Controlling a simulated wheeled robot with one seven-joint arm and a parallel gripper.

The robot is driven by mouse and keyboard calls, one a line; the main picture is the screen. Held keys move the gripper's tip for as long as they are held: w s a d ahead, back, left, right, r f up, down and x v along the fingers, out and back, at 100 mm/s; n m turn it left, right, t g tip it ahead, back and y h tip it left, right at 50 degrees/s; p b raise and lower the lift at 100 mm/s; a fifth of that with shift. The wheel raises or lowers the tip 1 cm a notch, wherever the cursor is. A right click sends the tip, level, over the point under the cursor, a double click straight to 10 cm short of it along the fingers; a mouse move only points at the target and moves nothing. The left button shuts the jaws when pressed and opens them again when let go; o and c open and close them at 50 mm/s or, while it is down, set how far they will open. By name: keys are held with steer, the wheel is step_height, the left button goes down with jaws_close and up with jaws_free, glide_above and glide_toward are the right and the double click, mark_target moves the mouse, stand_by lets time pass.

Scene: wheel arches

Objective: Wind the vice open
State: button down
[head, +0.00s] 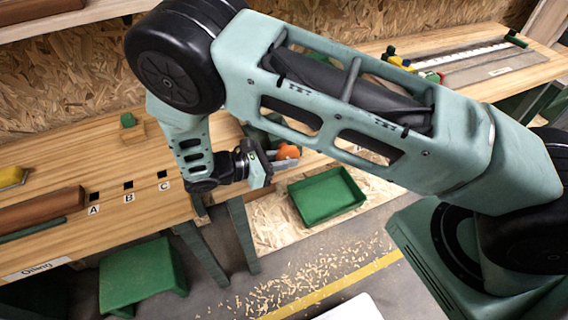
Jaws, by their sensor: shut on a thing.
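My gripper (284,163) is at the front edge of the workbench, near the middle of the picture. Its fingers are shut on an orange knob (289,151), which looks like the end of the vice's handle. The rest of the handle and most of the vice are hidden behind my arm and gripper. A small dark green part (256,134) shows just behind the wrist and may belong to the vice. How far the jaws stand apart cannot be seen.
A green tray (327,196) lies below the gripper on a chipboard shelf. A green stool (141,277) stands at lower left. The bench (60,160) carries slots marked A, B and C, a brown wooden bar (40,209) and a green block (128,120). Shavings litter the floor.

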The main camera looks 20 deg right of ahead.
steer(key=shift+h, duration=0.3)
stand_by(0.4)
steer(key=c, duration=1.6)
jaws_free()
steer(key=shift+b+v, duration=3.15)
steer(key=shift+v, duration=5.5)
steer(key=shift+f, duration=0.1)
